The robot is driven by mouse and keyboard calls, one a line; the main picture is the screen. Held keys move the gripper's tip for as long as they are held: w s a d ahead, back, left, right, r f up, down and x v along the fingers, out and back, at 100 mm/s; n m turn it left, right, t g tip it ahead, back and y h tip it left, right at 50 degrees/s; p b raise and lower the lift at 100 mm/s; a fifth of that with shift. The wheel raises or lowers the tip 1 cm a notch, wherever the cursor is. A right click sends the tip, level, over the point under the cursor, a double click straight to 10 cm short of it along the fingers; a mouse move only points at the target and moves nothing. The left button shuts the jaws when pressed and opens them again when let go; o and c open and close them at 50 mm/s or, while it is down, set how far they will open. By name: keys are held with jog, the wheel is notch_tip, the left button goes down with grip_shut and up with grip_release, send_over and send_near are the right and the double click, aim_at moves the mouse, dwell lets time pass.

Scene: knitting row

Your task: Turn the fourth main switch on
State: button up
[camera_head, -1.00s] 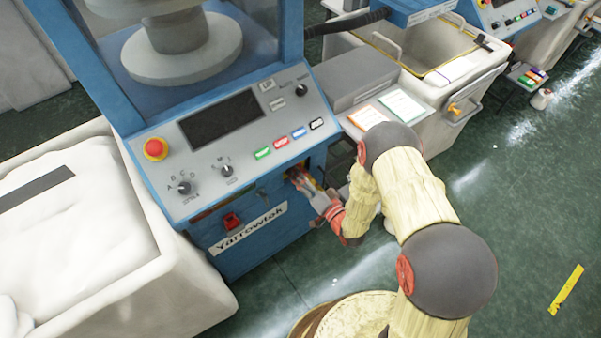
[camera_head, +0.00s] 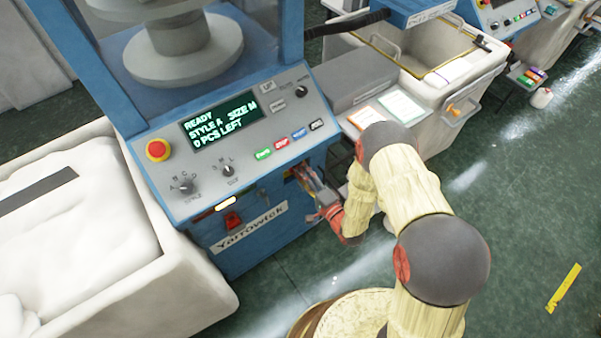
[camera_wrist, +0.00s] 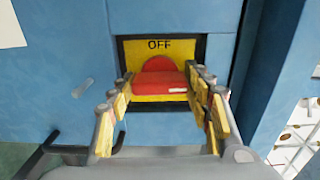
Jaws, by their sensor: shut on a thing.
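The main switch is a red handle (camera_wrist: 173,83) on a yellow plate (camera_wrist: 183,46) marked OFF, set in a recess of the blue machine (camera_head: 235,262). The handle's bar lies level across the plate. My gripper (camera_wrist: 165,82) is shut on the red handle, one finger at each end of it. In the head view my gripper (camera_head: 308,180) reaches into the opening at the right of the machine's front, and the switch is mostly hidden there. The machine's display (camera_head: 222,119) is lit with READY, STYLE A, SIZE M and 0 PCS LEFT.
A red emergency button (camera_head: 157,150), knobs and coloured push buttons are on the sloping panel above. A bin of white material (camera_head: 75,215) stands at left. Another bin (camera_head: 455,85) and more machines stand along the row at right. Green floor is open at right.

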jog(key=shift+f, duration=0.1)
dwell(0.3)
jog(key=o, duration=0.9)
jog(key=shift+d, duration=0.1)
jog(key=v, duration=1.2)
